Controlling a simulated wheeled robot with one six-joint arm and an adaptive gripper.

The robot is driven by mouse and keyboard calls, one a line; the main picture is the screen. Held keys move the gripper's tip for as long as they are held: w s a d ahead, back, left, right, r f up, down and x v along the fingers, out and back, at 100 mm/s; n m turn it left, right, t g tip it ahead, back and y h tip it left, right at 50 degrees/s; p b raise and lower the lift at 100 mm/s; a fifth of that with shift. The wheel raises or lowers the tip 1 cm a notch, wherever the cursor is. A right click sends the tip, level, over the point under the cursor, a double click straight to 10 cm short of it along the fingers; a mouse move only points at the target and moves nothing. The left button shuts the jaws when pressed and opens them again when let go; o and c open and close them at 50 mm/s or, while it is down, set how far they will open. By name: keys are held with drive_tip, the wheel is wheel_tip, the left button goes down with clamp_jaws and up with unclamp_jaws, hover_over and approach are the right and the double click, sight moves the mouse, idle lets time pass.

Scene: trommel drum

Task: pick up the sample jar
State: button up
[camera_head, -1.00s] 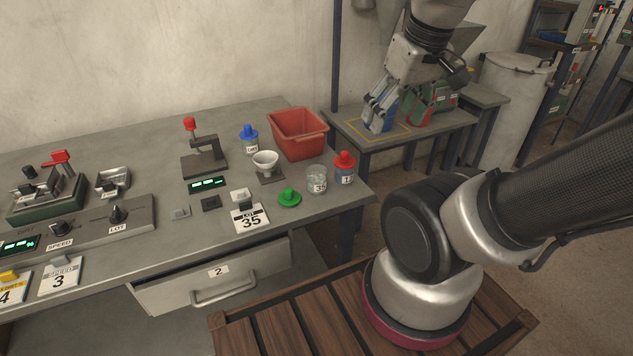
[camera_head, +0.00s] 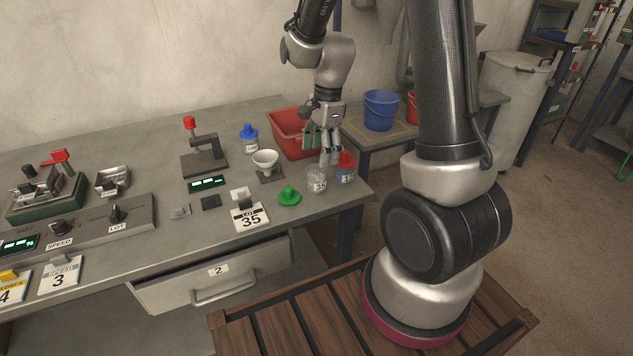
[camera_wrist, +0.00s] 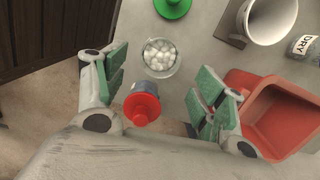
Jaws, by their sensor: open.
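The wrist view shows white pellets in this jar (camera_wrist: 160,57). A red-lidded jar (camera_head: 345,169) stands just right of it; its red lid (camera_wrist: 142,108) is nearer in the wrist view. A blue-lidded jar (camera_head: 250,139) stands farther back. I cannot tell from its looks which is the sample jar. My gripper (camera_head: 322,151) is open and empty, pointing down just above and behind the first two jars. In the wrist view my fingers (camera_wrist: 162,80) are spread either side of them.
A red bin (camera_head: 283,133) stands close behind my gripper. A blue bucket (camera_head: 380,110) stands on the side table.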

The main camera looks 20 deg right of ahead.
sight(316, 174)
drive_tip(key=shift+m, duration=0.4)
drive_tip(key=f, duration=0.5)
drive_tip(key=a+f, duration=0.1)
drive_tip(key=f, duration=0.1)
drive_tip(key=shift+f, duration=0.35)
drive_tip(key=c, duration=1.2)
